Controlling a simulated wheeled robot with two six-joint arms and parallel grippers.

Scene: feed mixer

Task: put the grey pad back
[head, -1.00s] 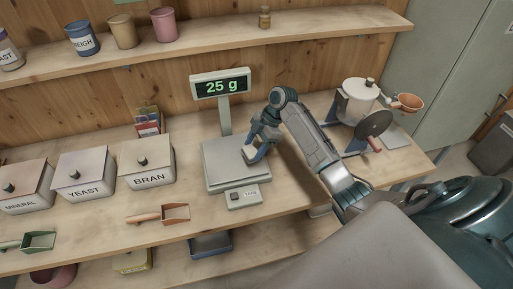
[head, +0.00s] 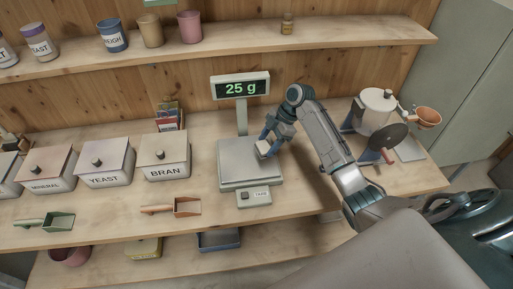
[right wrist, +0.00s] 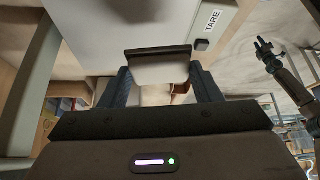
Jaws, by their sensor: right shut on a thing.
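My right gripper (head: 275,139) is over the right side of the scale's pan (head: 238,165), its fingers pointing down. It is shut on a small pale grey block, likely the grey pad (head: 263,147). In the right wrist view the pad (right wrist: 160,70) sits between the two blue fingers and has a dark strip along one edge. I cannot tell whether it touches the pan. The scale's display (head: 241,88) reads 25 g. My left gripper (right wrist: 264,48) shows small at the right of the right wrist view; its opening is unclear.
Lidded boxes marked BRAN (head: 164,162), YEAST (head: 105,164) and MINERAL (head: 47,172) stand left of the scale. Two scoops lie in front. A mixer (head: 380,115) stands at the right beside a flat grey plate (head: 409,149). Bench between scale and mixer looks clear.

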